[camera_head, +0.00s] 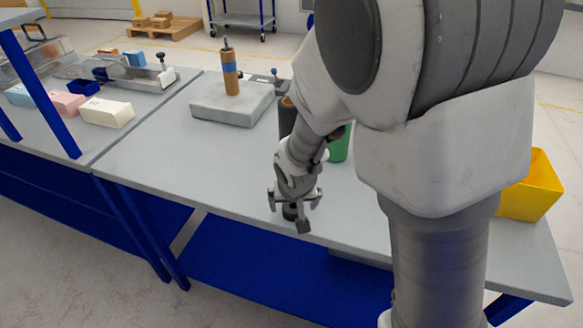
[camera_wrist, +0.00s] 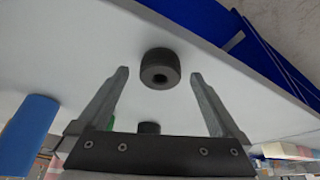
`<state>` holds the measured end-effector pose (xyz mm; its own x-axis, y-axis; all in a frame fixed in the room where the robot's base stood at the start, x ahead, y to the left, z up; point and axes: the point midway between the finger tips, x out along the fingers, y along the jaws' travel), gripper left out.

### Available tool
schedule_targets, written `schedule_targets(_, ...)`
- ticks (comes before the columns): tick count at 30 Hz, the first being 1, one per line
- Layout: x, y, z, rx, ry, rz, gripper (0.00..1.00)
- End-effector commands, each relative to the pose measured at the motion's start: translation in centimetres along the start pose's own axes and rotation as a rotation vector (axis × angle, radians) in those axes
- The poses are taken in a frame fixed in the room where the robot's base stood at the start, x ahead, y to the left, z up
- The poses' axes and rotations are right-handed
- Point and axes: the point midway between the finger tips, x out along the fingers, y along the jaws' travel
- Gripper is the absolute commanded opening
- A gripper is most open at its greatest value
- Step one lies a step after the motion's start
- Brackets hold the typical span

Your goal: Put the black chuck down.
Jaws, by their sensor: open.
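The black chuck (camera_wrist: 160,67) is a short black cylinder with a hole in its end. In the wrist view it sits on the grey table top, beyond and between the tips of my gripper (camera_wrist: 160,76), with clear gaps on both sides. My gripper is open, and neither finger touches the chuck. In the head view my gripper (camera_head: 297,210) is low over the table near its front edge. The chuck (camera_head: 290,211) shows there as a dark shape between the fingers, partly hidden by them.
A grey block with a brown and blue cylinder (camera_head: 230,75) stands at the back. A green container (camera_head: 339,148) and a dark cylinder (camera_head: 287,117) are behind my arm. A yellow bin (camera_head: 533,186) is at right. The table (camera_head: 170,155) is clear left of my gripper.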

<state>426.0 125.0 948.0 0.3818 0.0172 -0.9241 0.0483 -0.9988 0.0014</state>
Motion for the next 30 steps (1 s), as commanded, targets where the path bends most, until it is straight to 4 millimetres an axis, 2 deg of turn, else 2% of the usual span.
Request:
schedule_targets(10,0.58,-0.02,-0.04,0.001,0.001,-0.001,1.00)
schedule_targets(25,0.56,-0.01,-0.02,0.001,0.001,-0.001,0.10)
schedule_targets(27,0.55,-0.02,-0.04,0.001,0.001,-0.001,0.00)
schedule_targets(30,0.55,-0.02,-0.04,0.001,0.001,-0.001,0.00)
